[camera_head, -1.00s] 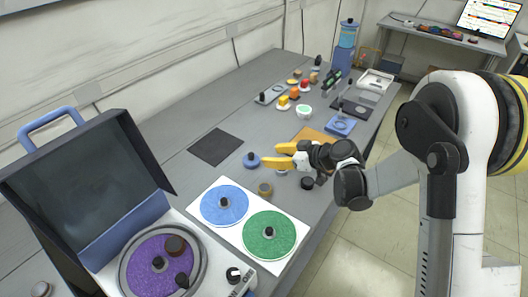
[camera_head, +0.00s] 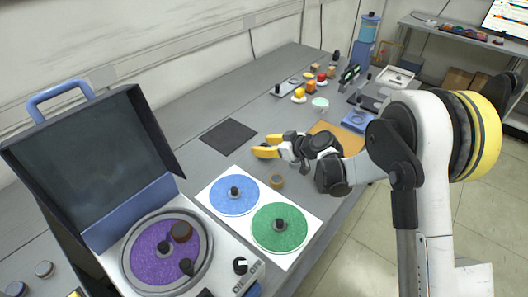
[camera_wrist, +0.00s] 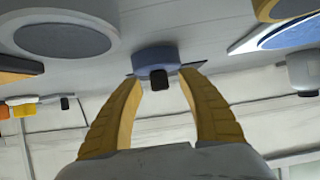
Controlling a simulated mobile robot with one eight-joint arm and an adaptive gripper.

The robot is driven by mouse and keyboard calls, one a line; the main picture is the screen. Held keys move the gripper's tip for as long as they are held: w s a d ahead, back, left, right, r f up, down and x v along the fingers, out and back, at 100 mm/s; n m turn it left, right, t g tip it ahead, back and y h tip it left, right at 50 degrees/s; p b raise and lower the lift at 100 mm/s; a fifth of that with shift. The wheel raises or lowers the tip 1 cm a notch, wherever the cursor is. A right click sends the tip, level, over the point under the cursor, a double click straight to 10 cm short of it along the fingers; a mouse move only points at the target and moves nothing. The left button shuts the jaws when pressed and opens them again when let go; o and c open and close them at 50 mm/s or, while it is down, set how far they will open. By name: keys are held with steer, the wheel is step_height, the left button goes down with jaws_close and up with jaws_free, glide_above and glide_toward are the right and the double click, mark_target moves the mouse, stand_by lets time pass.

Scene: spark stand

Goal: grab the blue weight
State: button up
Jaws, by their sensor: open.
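The blue weight (camera_wrist: 152,57) is a short blue disc with a dark knob. In the wrist view it sits just beyond the fingertips, with its knob in the gap between them. My gripper (camera_wrist: 158,85) is open, with a yellow finger on either side of the knob. I cannot tell whether either finger touches the weight. In the head view my gripper (camera_head: 266,147) is low over the table, and its fingers and wrist hide the blue weight.
A brass-coloured weight (camera_head: 277,182) stands just in front of my gripper. A white sheet with a blue disc (camera_head: 228,205) and a green disc (camera_head: 279,236) lies nearer. A dark mat (camera_head: 228,135) lies to the left. A record player (camera_head: 128,265) stands at front left.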

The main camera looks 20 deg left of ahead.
jaws_close()
steer(key=shift+r, duration=0.1)
